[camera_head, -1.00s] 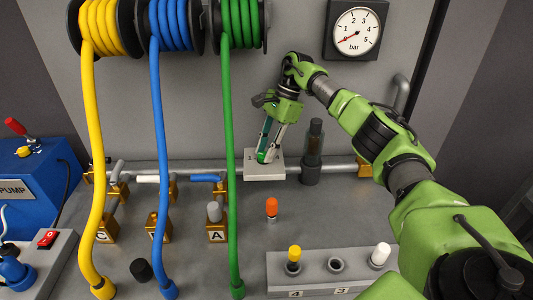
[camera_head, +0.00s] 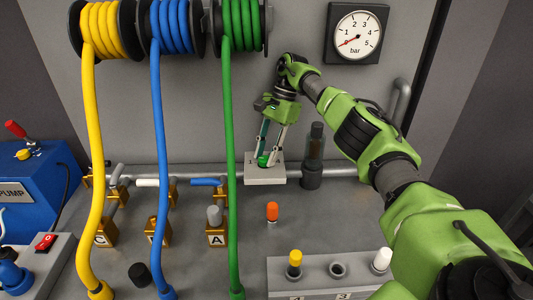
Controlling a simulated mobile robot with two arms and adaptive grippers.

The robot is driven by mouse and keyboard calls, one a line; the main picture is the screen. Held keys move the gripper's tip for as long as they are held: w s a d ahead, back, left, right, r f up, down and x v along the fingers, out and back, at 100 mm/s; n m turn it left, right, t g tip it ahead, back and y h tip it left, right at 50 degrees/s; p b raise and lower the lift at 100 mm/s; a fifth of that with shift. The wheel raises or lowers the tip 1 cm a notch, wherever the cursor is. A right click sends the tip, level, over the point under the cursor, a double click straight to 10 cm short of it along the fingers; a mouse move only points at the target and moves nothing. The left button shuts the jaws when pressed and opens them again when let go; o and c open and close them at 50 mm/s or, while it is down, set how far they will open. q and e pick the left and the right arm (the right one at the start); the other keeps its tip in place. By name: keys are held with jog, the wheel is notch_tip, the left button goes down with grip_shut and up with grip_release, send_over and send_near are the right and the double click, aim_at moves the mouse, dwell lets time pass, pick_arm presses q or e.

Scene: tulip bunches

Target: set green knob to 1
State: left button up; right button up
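The green knob (camera_head: 263,161) sits on a small pale block (camera_head: 266,177) on the pipe, below the gauge and right of the green hose. Part of a marking, a "1", shows at the block's left. My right gripper (camera_head: 266,160) points down at the knob, its two fingers on either side of it. The fingertips are small here, and I cannot tell whether they press on the knob or stand clear. The knob's pointing direction is hidden. My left gripper is not in view.
A dark cylinder (camera_head: 313,155) stands close right of the block. The green hose (camera_head: 231,180) hangs to its left. An orange-capped peg (camera_head: 272,212) stands in front, and a grey rack (camera_head: 337,270) lies nearer. The gauge (camera_head: 356,33) reads near zero.

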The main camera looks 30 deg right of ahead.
jog(key=shift+o, duration=0.6)
jog(key=shift+m, duration=0.4)
